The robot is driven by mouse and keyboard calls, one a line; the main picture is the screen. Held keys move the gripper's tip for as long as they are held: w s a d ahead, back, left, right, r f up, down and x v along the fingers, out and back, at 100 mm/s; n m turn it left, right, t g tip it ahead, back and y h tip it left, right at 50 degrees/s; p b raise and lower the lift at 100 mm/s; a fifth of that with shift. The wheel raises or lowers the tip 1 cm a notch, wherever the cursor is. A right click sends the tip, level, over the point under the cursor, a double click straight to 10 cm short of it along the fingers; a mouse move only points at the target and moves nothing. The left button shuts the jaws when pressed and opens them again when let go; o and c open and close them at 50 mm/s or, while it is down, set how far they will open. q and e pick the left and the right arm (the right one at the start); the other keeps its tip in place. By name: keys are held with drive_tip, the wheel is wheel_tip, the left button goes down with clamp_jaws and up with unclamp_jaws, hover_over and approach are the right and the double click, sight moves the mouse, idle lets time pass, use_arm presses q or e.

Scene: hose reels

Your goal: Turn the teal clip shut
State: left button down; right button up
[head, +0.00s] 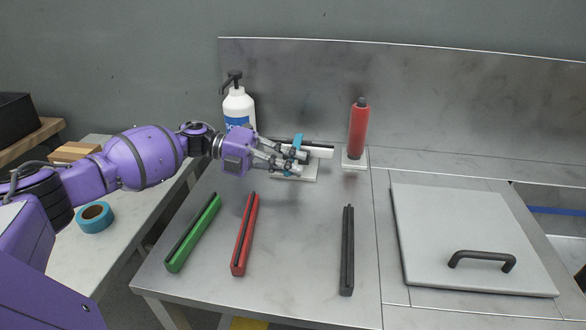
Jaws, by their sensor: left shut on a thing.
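The teal clip (298,140) is a small piece standing up over a white and dark horizontal tube (320,151) on a pale base plate (296,173), near the back of the metal table. My left gripper (296,160) comes in from the left and is shut on the teal clip. Its fingers cover the clip's lower part and some of the base, so how far the clip is turned cannot be told. My right gripper is not in view.
A red cylinder (359,130) stands upright on a white plate behind right. A white pump bottle (238,108) stands behind my gripper. Green (193,234), red (245,235) and black (347,251) bars lie in front. A grey lid (450,225) with a black handle is at right.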

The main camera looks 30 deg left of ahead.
use_arm(q)
drive_tip(key=shift+s+f, duration=0.2)
drive_tip(key=shift+f, duration=0.25)
drive_tip(key=c, duration=1.8)
unclamp_jaws()
drive_tip(key=shift+a, duration=0.15)
drive_tip(key=shift+r, duration=0.15)
drive_tip(key=shift+r, duration=0.1)
drive_tip(key=v, duration=1.2)
